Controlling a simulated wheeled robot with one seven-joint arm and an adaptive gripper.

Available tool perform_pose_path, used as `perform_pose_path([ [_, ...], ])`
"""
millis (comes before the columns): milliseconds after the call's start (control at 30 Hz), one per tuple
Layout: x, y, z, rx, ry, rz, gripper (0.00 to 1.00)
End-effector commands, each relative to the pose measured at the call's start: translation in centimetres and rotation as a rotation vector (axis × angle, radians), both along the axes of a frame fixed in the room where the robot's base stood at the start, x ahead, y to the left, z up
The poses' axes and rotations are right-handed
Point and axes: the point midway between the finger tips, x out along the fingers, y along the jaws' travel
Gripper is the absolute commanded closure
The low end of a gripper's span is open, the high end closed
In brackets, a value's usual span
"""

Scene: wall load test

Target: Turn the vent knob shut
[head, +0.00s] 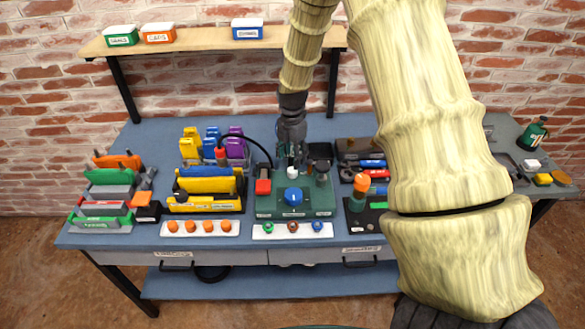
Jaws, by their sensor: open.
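A green test unit (262,206) stands at the front middle of the blue bench. A round blue knob (294,196) with a pale mark sits on its top; it looks like the vent knob, though I can read no label for it. The mark is too small to tell its setting.
A black cable (247,139) arches left of my gripper. Yellow blocks (207,186) stand left of the unit, an orange-topped fitting (361,186) right. A white strip (268,234) with small knobs lies in front. A shelf (190,40) with labelled boxes is behind.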

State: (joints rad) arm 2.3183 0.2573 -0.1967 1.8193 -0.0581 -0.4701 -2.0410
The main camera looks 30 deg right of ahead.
Motion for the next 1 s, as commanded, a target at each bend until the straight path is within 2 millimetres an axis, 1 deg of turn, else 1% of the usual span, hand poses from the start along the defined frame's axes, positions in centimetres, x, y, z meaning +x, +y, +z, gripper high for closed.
perform_pose_path([
  [300,-0.2,-0.2,-3.6,0.000,0.002,-0.002,0.47],
  [500,-0.2,-0.1,-5.5,0.001,0.002,-0.003,0.47],
  [700,-0.1,-0.2,-6.5,0.000,0.000,-0.002,0.47],
  [1000,-0.1,-0.2,-6.7,0.000,-0.001,-0.003,0.47],
])
